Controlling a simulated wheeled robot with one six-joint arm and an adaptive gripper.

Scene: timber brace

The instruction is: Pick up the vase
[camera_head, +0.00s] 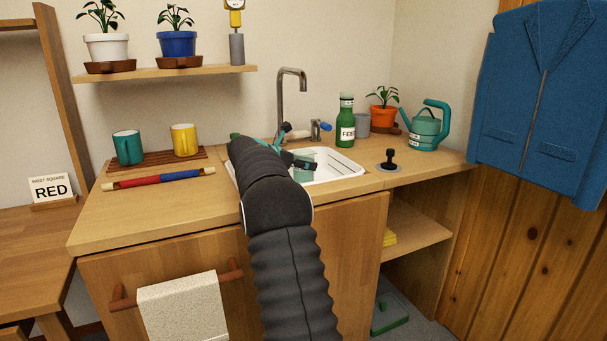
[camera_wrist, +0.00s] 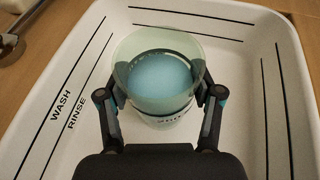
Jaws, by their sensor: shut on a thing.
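The vase (camera_wrist: 158,72) is a pale green, see-through round vessel with blue inside and partly hidden lettering low on its side. In the wrist view it is upright, within the white basin. My gripper (camera_wrist: 160,94) is shut on it, one finger on each side. In the head view, part of a pale green vessel (camera_head: 303,157) shows in the basin, and my arm hides most of the gripper. I cannot tell whether the vase's base touches the basin floor.
The white basin (camera_head: 347,168) has raised walls, marked WASH and RINSE. A tap (camera_head: 292,78) stands behind it. A green bottle (camera_head: 346,122), a teal watering can (camera_head: 428,128) and a black plunger-like knob (camera_head: 389,158) are to the right. A red-blue rod (camera_head: 160,178) lies left.

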